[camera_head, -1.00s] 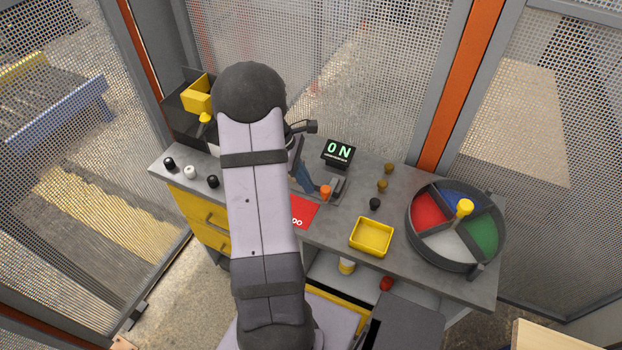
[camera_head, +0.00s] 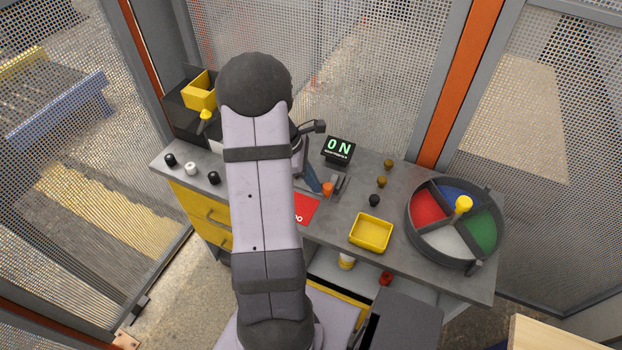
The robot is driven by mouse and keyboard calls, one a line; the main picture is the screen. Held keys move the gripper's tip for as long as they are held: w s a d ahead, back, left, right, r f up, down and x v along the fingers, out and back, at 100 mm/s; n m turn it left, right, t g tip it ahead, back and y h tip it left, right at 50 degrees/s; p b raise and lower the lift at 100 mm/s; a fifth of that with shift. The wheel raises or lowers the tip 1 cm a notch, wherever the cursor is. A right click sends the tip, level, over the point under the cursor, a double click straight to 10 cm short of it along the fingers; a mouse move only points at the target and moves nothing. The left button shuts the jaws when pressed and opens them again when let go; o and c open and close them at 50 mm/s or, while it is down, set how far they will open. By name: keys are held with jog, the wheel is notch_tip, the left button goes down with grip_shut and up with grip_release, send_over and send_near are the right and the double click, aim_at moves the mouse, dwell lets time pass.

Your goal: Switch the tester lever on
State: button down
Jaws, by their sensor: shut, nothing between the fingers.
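The tester's display (camera_head: 338,150) reads "ON" in green letters at the back of the bench. In front of it, the lever's orange knob (camera_head: 327,189) sits by a grey base (camera_head: 341,184). My gripper (camera_head: 316,187) is partly behind my own arm; its blue fingers point down just left of the orange knob, close to it. I cannot tell whether they touch it. The fingers are shut with nothing held. The lever's shaft is mostly hidden.
A red card (camera_head: 306,208) lies partly hidden by my arm. A yellow tray (camera_head: 371,232), several small knobs and a round divided bin (camera_head: 450,262) stand to the right. Black and white knobs and a black box (camera_head: 180,115) are at the left. Mesh walls enclose the bench.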

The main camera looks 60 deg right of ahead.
jog(key=s+n, duration=0.2)
jog(key=n+h, duration=0.1)
jog(key=shift+s+a+r+t+p, duration=0.15)
jog(key=shift+s+a+t+p, duration=0.15)
jog(key=shift+s+p, duration=0.1)
jog(key=s+d+n+t+h+p, duration=0.1)
jog(key=s+d+n+t+p, duration=0.1)
jog(key=s+n, duration=0.4)
jog(key=shift+s+d+n+h, duration=0.2)
jog(key=shift+d+n+h, duration=0.1)
jog(key=shift+n, duration=0.6)
jog(key=shift+d, duration=0.1)
